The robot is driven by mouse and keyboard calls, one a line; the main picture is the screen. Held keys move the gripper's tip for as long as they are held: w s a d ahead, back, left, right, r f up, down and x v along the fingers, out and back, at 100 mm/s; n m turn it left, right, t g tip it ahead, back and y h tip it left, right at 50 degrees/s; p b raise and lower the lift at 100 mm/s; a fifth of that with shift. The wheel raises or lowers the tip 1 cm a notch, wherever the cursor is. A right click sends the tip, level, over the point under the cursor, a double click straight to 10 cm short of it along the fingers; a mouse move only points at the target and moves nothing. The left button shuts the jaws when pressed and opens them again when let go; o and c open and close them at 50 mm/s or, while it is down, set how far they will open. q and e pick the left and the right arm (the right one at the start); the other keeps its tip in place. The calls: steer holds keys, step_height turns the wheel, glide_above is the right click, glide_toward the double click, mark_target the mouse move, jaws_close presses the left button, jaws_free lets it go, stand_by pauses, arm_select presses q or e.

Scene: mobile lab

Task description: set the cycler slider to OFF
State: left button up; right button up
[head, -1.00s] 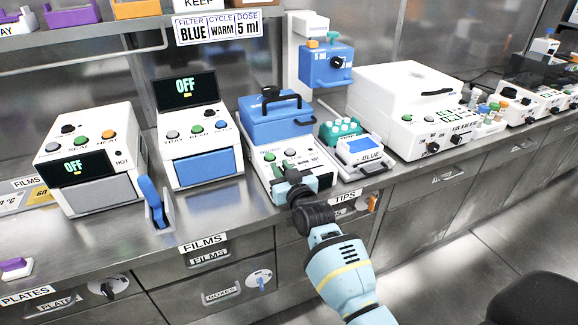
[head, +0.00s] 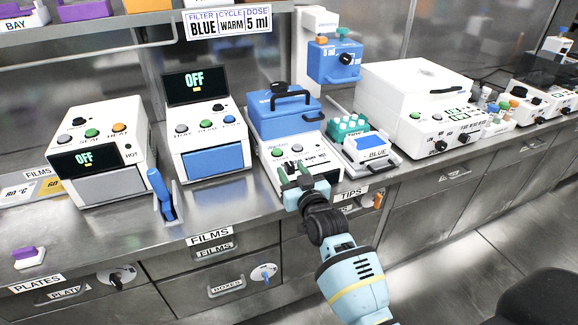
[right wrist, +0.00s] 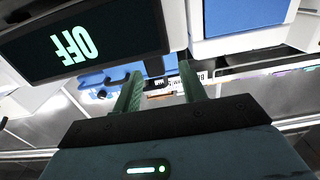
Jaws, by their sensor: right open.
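The cycler (head: 272,172) is the white device with a blue lid and black handle, at the middle of the counter. Its front panel has a green button, small knobs and printed lettering. The slider cannot be made out clearly; the fingers cover part of the panel. My right gripper (head: 297,174) is at the cycler's lower front, fingers pointing towards the panel. In the right wrist view its two green fingers (right wrist: 160,88) stand apart with nothing held between them. Whether they touch the cycler cannot be told. My left gripper is not in view.
Left of the cycler stand two white devices with OFF screens (head: 84,159) (head: 195,80) and a blue-handled tool (head: 161,194). Close right are a teal tube rack (head: 350,126) and a device marked BLUE (head: 374,150). A large white machine (head: 412,90) stands farther right.

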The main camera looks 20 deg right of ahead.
mark_target(290, 169)
steer(key=s, duration=0.3)
steer(key=shift+s, duration=0.2)
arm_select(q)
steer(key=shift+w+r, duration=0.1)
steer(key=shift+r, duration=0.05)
arm_select(e)
steer(key=shift+s, duration=0.4)
steer(key=s+a+f+n+g+y+p, duration=0.1)
steer(key=s+f+g+p, duration=0.1)
steer(key=s+f, duration=0.65)
steer(key=s+f+g+p, duration=0.1)
steer(key=s+f+g, duration=0.1)
steer(key=s+f, duration=0.65)
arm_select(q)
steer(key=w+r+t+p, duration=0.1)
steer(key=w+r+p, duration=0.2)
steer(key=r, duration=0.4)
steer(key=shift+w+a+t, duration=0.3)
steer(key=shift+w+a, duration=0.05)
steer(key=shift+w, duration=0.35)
arm_select(e)
steer(key=s+a+f+g, duration=0.1)
steer(key=s+g, duration=0.1)
steer(key=s, duration=1.2)
steer(key=s+a+f+n+g+y, duration=0.1)
steer(key=s+g, duration=0.2)
steer(key=s, duration=1)
steer(key=shift+s+a+f, duration=0.2)
steer(key=shift+s+a, duration=0.15)
